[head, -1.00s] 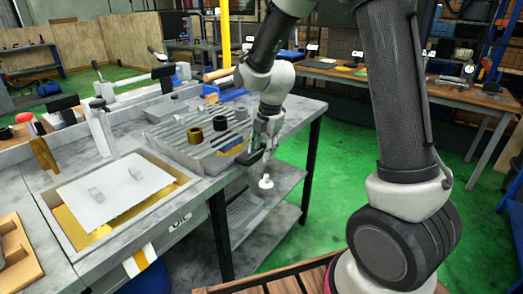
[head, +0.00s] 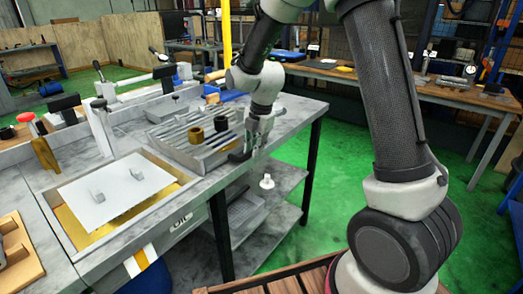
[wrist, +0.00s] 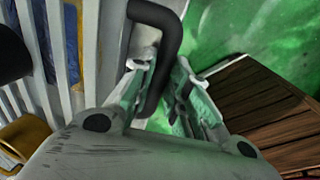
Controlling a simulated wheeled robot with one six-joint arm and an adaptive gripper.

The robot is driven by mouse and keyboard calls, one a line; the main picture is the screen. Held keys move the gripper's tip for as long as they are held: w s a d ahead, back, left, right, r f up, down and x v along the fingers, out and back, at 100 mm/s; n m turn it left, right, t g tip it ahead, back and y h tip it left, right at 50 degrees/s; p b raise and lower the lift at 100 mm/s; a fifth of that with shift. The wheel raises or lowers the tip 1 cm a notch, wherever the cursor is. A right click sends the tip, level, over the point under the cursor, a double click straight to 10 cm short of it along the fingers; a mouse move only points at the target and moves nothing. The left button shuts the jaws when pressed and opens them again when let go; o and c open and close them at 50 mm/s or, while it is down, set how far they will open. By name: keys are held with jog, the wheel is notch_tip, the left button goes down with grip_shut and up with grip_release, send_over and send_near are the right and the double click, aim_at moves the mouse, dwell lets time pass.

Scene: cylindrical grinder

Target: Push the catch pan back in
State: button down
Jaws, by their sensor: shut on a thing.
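The catch pan seems to lie under the grey slatted rack (head: 190,150) at the bench's right part; most of it is hidden. Its black bar handle (head: 240,157) stands at the rack's front right edge. In the wrist view the handle (wrist: 162,25) is a dark bent bar running between the fingers. My gripper (head: 252,148) is shut on the handle, and the fingers show close around it in the wrist view (wrist: 163,75). Blue and yellow patches (wrist: 72,35) show between the slats in the wrist view.
A brass ring (head: 196,136) and a dark ring (head: 221,123) sit on the rack. A white plate (head: 118,190) lies over the tray at left. Green floor right of the bench is clear.

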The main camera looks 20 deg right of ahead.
jog(key=shift+w+a+r, duration=0.1)
jog(key=shift+w+a, duration=0.2)
jog(key=shift+w, duration=0.1)
jog(key=c, duration=1.4)
grip_release()
jog(key=shift+w, duration=0.1)
jog(key=shift+o, duration=0.2)
notch_tip(320, 180, up, 12)
jog(key=s+d, duration=0.1)
jog(key=s, duration=0.1)
jog(key=shift+d, duration=0.15)
